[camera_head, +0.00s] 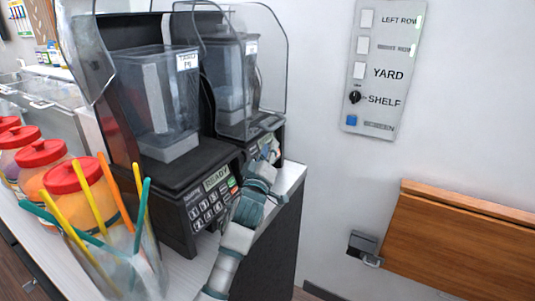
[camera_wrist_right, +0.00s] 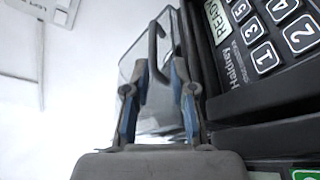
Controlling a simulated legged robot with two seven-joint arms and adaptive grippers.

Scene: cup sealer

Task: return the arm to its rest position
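My right arm reaches up from the bottom middle of the head view. Its gripper (camera_head: 268,156) is beside the front of the second blender machine (camera_head: 262,134), close to the counter's right end. In the right wrist view the two blue-grey fingers of the gripper (camera_wrist_right: 160,88) stand apart with nothing held between them. A clear container with a dark handle (camera_wrist_right: 157,50) shows beyond and between the fingers. I cannot tell whether the gripper touches the machine. My left gripper is not in view.
The nearer blender's keypad (camera_head: 213,200) reads READY; a keypad (camera_wrist_right: 265,40) also fills the wrist view's right. A clear jar with coloured sticks (camera_head: 122,262) and red-lidded jars (camera_head: 75,178) stand left. A wall panel (camera_head: 380,75) and wooden board (camera_head: 455,245) are right.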

